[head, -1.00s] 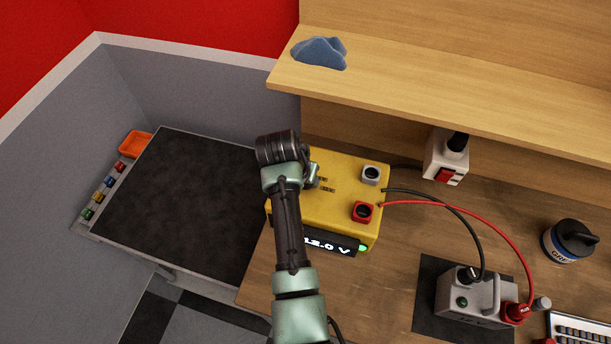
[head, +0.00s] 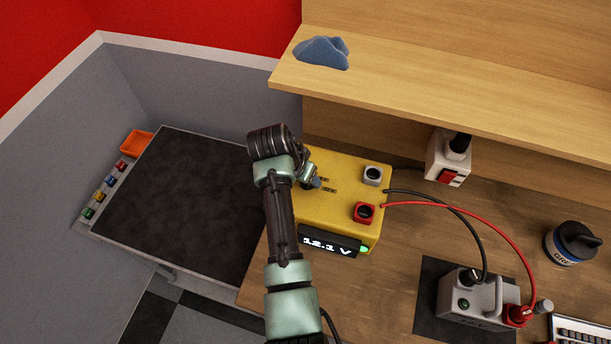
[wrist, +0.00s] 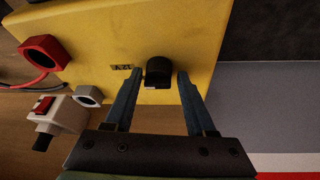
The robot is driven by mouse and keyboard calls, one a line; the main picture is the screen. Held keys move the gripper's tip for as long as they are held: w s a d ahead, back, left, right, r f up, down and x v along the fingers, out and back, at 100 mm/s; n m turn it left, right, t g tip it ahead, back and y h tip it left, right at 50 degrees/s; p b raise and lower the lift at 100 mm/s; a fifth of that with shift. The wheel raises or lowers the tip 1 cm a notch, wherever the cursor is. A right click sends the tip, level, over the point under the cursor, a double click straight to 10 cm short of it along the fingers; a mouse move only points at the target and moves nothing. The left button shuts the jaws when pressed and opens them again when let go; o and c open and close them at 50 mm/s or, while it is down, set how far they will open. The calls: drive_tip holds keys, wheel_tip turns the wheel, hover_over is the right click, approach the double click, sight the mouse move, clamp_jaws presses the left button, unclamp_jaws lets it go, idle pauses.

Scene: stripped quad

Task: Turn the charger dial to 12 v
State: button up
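The yellow charger (head: 345,215) stands on the bench, and its front display (head: 330,244) reads 12.1 V with a green light beside it. The black dial (wrist: 159,70) sits on the charger's top in the wrist view. In the head view my arm hides the dial. My gripper (wrist: 160,72) is open, with one finger on each side of the dial and a visible gap at both sides. My gripper also shows in the head view (head: 313,183), low over the charger's left part.
A red terminal (head: 364,212) and a grey terminal (head: 373,176) stand on the charger's right, with red and black cables running to a grey box (head: 475,300). A switched outlet (head: 448,158) is behind. A wooden shelf (head: 440,95) overhangs the bench.

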drive_tip(key=shift+o, duration=0.8)
drive_tip(key=b+v, duration=0.2)
drive_tip(key=v, duration=1.1)
drive_tip(key=shift+d, duration=0.1)
